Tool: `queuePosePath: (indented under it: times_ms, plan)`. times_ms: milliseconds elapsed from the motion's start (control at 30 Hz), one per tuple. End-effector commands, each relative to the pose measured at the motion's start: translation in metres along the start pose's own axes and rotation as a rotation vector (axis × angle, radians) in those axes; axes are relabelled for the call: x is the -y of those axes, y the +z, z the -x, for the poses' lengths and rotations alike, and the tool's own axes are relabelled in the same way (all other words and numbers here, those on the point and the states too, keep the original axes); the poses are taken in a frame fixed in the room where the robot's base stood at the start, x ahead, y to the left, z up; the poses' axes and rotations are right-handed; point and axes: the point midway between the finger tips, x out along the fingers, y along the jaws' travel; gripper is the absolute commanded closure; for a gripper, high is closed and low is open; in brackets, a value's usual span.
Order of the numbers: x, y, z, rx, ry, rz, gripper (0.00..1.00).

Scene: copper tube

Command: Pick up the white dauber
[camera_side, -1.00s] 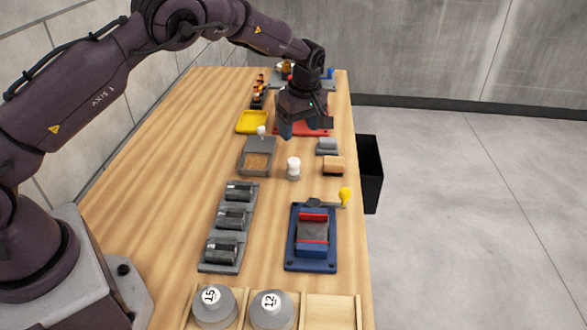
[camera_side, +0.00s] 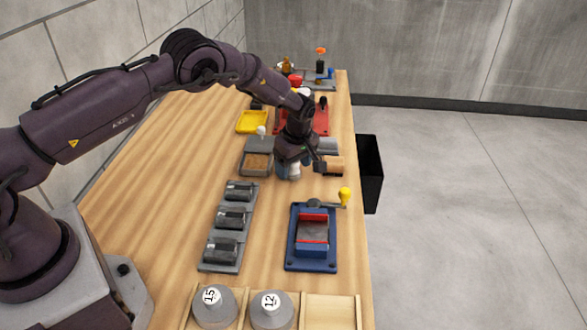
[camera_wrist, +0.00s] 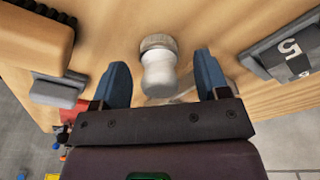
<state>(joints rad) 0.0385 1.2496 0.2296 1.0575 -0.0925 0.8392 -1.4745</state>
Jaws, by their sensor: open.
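The white dauber (camera_wrist: 158,76) stands on the wooden table in the wrist view, between and a little beyond the two blue fingers of my gripper (camera_wrist: 162,82). It has a rounded white body and a greyish ridged end. The fingers are spread with a gap on each side of it, and I see no contact. In the side view my gripper (camera_side: 288,172) is low over the table's middle, and the dauber (camera_side: 295,172) is mostly hidden by it.
A tan-topped block (camera_side: 334,165) lies close on the right, with a black bin (camera_side: 369,175) beyond the table edge. A grey tray (camera_side: 257,158) is on the left. A blue vise-like fixture (camera_side: 311,240) and a rack of dark cylinders (camera_side: 230,222) are nearer the camera.

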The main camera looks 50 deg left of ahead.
Motion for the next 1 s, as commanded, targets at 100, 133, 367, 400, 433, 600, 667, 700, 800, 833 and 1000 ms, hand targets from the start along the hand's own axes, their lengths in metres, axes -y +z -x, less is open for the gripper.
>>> queuePosePath:
  times_ms: [100,133,367,400,433,600,667,700,800,833,1000]
  plan:
    - [0.0000,-0.0003,-0.0110,0.000,0.000,0.000,0.32]
    - [0.0000,-0.0004,-0.0121,0.000,0.000,0.000,0.32]
    - [0.0000,-0.0004,-0.0128,0.000,0.001,0.000,0.34]
    - [0.0000,-0.0004,-0.0127,0.000,0.001,0.000,0.43]
    - [0.0000,-0.0004,-0.0127,0.000,0.001,0.000,0.50]
    - [0.0000,-0.0004,-0.0125,0.000,0.001,0.000,0.85]
    - [-0.0001,-0.0004,-0.0124,0.000,0.001,0.000,0.85]
    - [-0.0001,-0.0004,-0.0123,0.000,0.001,0.000,0.85]
    - [-0.0001,-0.0004,-0.0123,0.000,0.001,0.000,0.85]
    - [-0.0001,-0.0004,-0.0121,0.000,0.001,0.000,0.85]
    - [-0.0007,-0.0013,-0.0058,-0.001,0.003,0.000,0.85]
